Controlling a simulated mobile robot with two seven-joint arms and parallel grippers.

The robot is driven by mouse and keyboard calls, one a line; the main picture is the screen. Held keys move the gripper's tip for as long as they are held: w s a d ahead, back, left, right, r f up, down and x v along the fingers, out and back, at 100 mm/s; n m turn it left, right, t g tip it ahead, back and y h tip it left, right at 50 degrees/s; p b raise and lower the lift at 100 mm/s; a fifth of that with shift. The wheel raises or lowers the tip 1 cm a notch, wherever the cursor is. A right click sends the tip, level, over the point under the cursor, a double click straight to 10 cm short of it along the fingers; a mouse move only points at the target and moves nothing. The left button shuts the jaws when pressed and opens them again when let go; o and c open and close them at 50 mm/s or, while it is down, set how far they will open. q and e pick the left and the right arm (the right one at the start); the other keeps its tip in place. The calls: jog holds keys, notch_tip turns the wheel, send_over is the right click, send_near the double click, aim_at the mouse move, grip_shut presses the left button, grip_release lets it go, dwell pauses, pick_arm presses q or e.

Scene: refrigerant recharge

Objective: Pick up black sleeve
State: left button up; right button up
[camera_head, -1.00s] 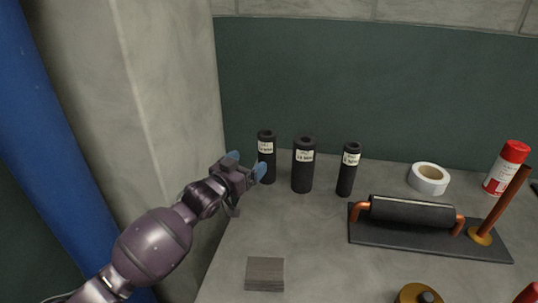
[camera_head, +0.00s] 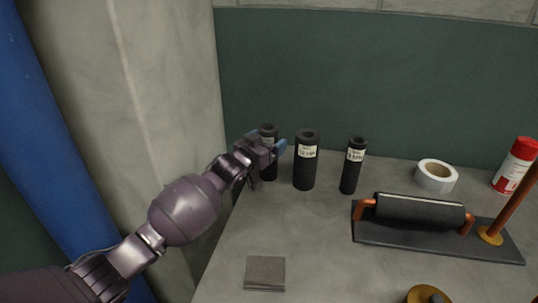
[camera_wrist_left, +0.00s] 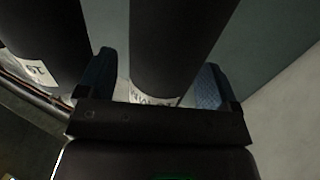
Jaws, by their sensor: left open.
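Three upright black sleeves with white labels stand in a row on the grey table: the left sleeve (camera_head: 268,172), the middle sleeve (camera_head: 305,172) and the thinner right sleeve (camera_head: 350,176). My left gripper (camera_head: 268,142) is at the left sleeve and hides much of its upper part. In the left wrist view that sleeve (camera_wrist_left: 172,50) stands between the two blue fingertips (camera_wrist_left: 155,85), with a gap visible beside it. The gripper is open. The neighbouring middle sleeve (camera_wrist_left: 40,35) shows close outside the other finger. My right gripper is not in view.
A black roller-like sleeve on copper pipe (camera_head: 420,210) lies on a dark mat (camera_head: 400,238) at right. A tape roll (camera_head: 436,176), a red-capped can (camera_head: 514,168) and a grey block (camera_head: 265,271) are on the table. A wall stands behind.

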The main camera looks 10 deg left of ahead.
pick_arm(q)
jog(key=shift+w+d, duration=0.1)
jog(key=shift+c, duration=0.5)
jog(key=c, duration=0.9)
jog(key=shift+r, duration=0.15)
